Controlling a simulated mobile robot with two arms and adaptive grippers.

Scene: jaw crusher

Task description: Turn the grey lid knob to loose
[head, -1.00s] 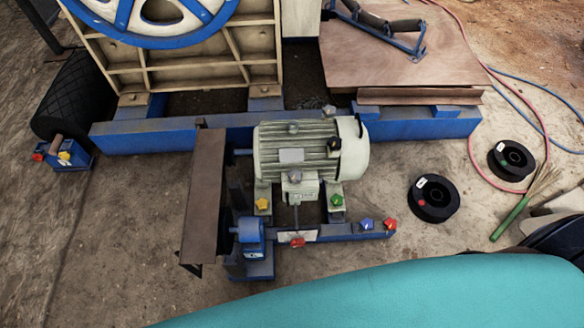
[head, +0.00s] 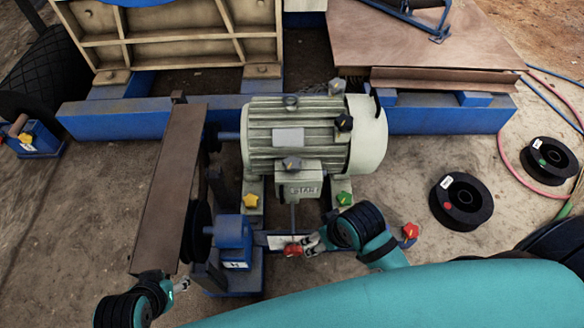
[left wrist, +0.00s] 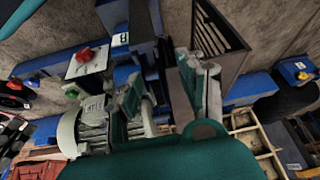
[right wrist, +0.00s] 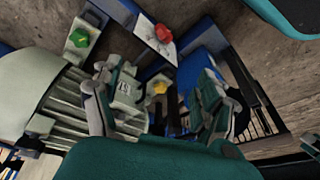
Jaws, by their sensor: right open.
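A grey motor (head: 300,138) with a terminal box (head: 300,182) stands on a blue frame. A grey star-shaped knob (head: 291,164) sits on the box lid, and another greyish knob (head: 336,86) is on top of the motor. My right gripper (head: 313,243) is open just below the box, beside a red knob (head: 292,250). In the right wrist view, the box (right wrist: 124,90) shows between its spread fingers. My left gripper (head: 181,286) is low at the left, clear of the box. Its fingers look apart in the left wrist view (left wrist: 168,88), with nothing held.
Yellow (head: 250,201), green (head: 344,199) and black (head: 344,122) knobs surround the motor. A brown belt guard (head: 168,190) stands at its left. Black spools (head: 460,200) lie on the ground at the right. A blue beam (head: 150,119) runs behind.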

